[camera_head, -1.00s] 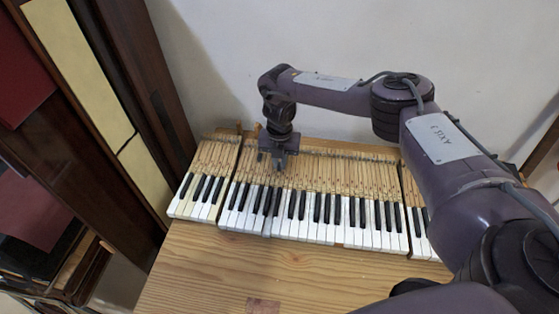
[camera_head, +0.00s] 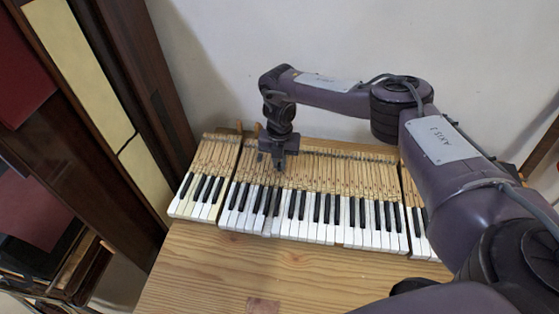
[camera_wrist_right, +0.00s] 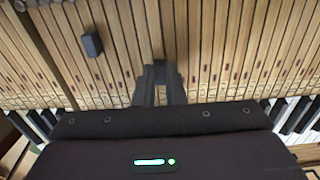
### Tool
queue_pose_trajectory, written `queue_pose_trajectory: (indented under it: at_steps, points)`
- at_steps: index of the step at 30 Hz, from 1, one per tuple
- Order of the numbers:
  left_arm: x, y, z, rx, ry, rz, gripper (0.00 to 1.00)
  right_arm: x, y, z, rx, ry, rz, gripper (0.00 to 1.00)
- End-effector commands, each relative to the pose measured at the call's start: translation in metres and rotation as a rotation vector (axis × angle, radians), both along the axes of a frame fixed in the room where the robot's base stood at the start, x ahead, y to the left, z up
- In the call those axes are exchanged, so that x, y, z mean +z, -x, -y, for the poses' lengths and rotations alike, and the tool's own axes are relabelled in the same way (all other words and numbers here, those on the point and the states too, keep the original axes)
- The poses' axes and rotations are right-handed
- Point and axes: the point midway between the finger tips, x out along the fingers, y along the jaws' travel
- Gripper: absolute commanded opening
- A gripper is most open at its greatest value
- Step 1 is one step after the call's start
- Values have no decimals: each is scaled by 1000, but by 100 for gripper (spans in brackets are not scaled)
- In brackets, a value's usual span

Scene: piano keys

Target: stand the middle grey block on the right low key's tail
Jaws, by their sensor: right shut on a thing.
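My right gripper (camera_head: 278,166) is over the wooden key tails, left of the keyboard's middle. In the right wrist view its two fingers (camera_wrist_right: 160,70) are shut on a dark grey block, mostly hidden between them. Another dark grey block (camera_wrist_right: 92,45) stands apart on the key tails to the left of the fingers. It also shows small in the head view (camera_head: 260,157). A key front (camera_head: 267,230) below the gripper looks greyer and lower than its neighbours. I cannot tell whether the held block touches a tail. My left gripper is not in view.
The keyboard (camera_head: 375,238) lies on a wooden table (camera_head: 210,270), whose front part is clear. A pale wall (camera_head: 230,60) stands behind. Dark wooden furniture (camera_head: 120,80) is at the left. My right arm spans the right side.

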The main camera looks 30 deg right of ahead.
Motion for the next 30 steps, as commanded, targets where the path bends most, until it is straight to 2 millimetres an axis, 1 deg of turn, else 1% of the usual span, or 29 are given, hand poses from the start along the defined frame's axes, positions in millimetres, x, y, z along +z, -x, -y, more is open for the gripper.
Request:
queue_pose_trajectory:
  at_steps: [18, 26, 27, 28, 30]
  points:
    - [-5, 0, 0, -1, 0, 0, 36, -7, 0, 0, 0, 1, 1, 0]
    - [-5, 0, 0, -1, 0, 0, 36, -7, 0, 0, 1, 1, 1, 0]
    - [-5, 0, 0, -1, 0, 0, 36, -7, 0, 0, 1, 1, 1, 13]
    - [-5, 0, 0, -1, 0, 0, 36, -7, 0, 0, 1, 1, 1, 16]
    - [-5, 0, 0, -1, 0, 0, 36, -7, 0, 0, 1, 1, 1, 16]
